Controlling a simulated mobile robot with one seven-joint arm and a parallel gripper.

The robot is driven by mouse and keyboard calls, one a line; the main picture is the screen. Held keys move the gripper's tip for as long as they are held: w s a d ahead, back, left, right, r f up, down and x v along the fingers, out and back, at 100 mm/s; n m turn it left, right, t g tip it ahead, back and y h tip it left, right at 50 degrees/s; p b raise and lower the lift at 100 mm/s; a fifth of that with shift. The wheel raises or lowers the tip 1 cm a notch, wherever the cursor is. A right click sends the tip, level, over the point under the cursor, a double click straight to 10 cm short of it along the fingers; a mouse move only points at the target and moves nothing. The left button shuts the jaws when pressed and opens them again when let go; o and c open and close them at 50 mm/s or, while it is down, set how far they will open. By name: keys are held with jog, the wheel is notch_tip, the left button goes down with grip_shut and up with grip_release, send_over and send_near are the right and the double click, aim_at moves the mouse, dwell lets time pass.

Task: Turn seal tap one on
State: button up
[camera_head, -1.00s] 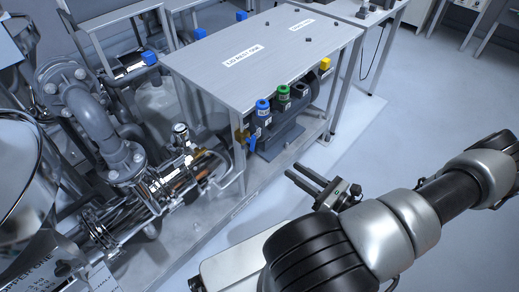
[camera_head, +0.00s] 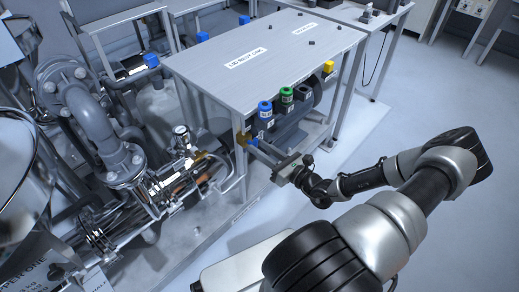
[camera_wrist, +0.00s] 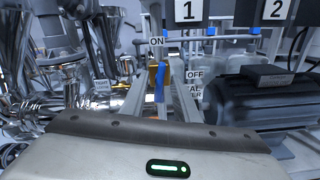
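The seal tap has a blue lever handle (camera_wrist: 159,84) on a brass body, seen in the wrist view between an ON label (camera_wrist: 157,41) above and an OFF label (camera_wrist: 194,75) to its right. The lever looks roughly upright in that view. My gripper (camera_wrist: 161,78) is open, with one finger on each side of the lever; I cannot tell whether either touches it. In the head view my gripper (camera_head: 259,149) reaches in at the left front corner of the steel table, and its fingers mostly hide the lever. The brass body (camera_head: 242,139) shows just left of the fingertips.
The steel table top (camera_head: 255,50) overhangs the tap. Blue (camera_head: 265,109) and green (camera_head: 286,96) fittings and a dark motor (camera_wrist: 265,97) stand close on the right. Steel piping with a gauge (camera_head: 181,131) crowds the left. The floor on the right is free.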

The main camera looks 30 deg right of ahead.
jog(key=shift+w+a, duration=0.15)
jog(key=shift+w, duration=0.2)
grip_shut()
jog(key=shift+r+n+p, duration=0.3)
jog(key=shift+n+p, duration=0.3)
jog(key=shift+p, duration=0.45)
jog(key=shift+f+n+p, duration=0.3)
jog(key=shift+n+p, duration=0.15)
jog(key=shift+n, duration=0.25)
grip_release()
